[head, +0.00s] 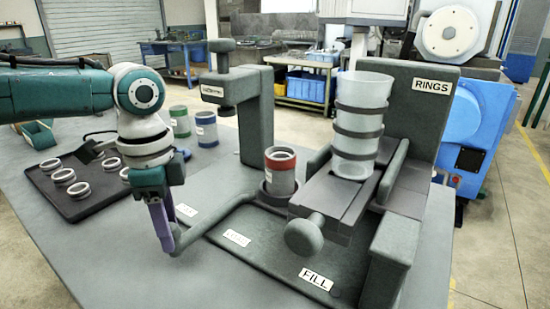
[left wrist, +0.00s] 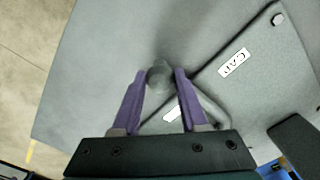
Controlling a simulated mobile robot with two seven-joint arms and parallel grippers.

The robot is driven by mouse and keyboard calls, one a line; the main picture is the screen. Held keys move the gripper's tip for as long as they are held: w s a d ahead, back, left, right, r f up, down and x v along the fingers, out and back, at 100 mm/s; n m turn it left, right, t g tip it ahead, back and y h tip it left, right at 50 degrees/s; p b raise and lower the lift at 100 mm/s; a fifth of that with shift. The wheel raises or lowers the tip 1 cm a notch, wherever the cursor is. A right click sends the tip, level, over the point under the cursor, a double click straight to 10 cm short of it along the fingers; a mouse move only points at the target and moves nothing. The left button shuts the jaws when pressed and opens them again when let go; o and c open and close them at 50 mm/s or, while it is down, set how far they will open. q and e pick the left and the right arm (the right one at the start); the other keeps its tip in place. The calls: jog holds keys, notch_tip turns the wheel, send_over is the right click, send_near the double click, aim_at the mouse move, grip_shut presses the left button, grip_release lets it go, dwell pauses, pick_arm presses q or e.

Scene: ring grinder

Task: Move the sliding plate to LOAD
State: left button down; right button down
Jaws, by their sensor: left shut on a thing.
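My left gripper (head: 166,236) is shut on the end of a bent grey handle (head: 222,212). In the left wrist view the handle's rounded end (left wrist: 160,76) sits between the purple fingertips. The handle runs right to a dark round holder (head: 268,196), apparently the sliding plate. A red-topped grey canister (head: 280,172) stands upright in it. The base plate (head: 262,258) bears a FILL label (head: 318,279), a middle label (head: 236,238) too faint to read surely, and a CAP label (left wrist: 233,62), readable in the left wrist view. My right gripper is out of view.
A clear cup with dark rings (head: 361,125) stands right of the canister, above a knob (head: 305,235). A press post (head: 256,115) rises behind. A dark tray (head: 75,205) with several rings and two canisters lie left. The front table is clear.

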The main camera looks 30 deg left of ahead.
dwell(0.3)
pick_arm(q)
jog(key=shift+c, duration=2.2)
grip_release()
notch_tip(320, 180, up, 10)
jog(key=shift+p, duration=0.7)
